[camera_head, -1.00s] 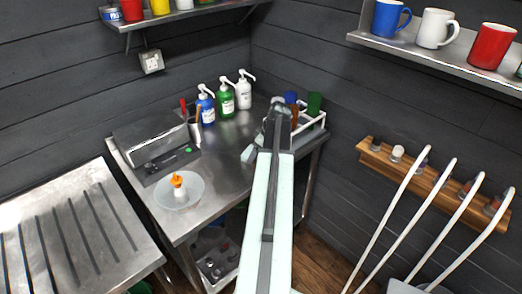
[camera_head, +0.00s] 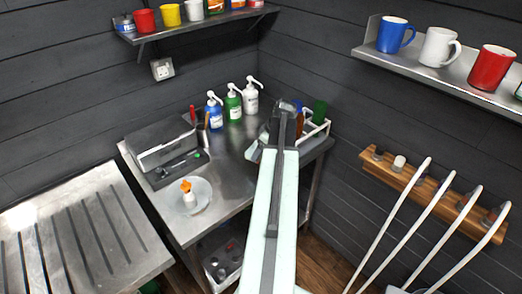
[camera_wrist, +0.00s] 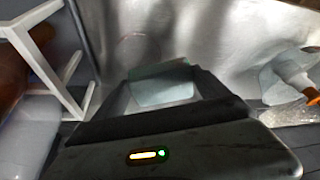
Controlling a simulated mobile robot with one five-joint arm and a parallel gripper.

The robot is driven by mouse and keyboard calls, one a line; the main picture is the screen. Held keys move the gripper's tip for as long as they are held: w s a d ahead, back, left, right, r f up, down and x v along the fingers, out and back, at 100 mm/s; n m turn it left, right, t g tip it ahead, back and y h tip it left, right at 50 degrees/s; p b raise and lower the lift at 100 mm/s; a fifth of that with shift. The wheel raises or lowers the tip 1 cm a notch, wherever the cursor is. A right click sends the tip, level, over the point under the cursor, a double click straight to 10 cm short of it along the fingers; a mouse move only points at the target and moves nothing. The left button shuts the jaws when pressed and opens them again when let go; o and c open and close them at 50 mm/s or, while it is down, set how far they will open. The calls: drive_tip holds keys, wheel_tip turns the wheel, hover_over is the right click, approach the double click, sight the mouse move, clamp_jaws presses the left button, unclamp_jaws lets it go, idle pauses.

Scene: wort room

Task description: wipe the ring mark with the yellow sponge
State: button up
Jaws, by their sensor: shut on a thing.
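My gripper (camera_wrist: 160,90) shows in the wrist view, low over the metal counter (camera_wrist: 225,50), its dark fingers on either side of a flat pale grey-green piece (camera_wrist: 163,92). No yellow shows on this piece, so I cannot tell whether it is the yellow sponge. A faint ring mark (camera_wrist: 137,47) lies on the counter just beyond the gripper, slightly left in the wrist view. In the head view my arm hides most of the gripper and the ring mark cannot be made out. I cannot tell whether the held piece touches the counter.
A white-framed rack (camera_head: 318,130) with bottles stands close right of my gripper. Pump bottles (camera_head: 233,105) stand along the back. A pale dish (camera_head: 194,205) with a small orange-topped bottle (camera_head: 189,194) and a grey box (camera_head: 163,150) are left. The counter between is bare.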

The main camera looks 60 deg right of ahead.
wheel_tip(320, 180, up, 3)
drive_tip(key=p, duration=0.3)
drive_tip(key=shift+r, duration=0.1)
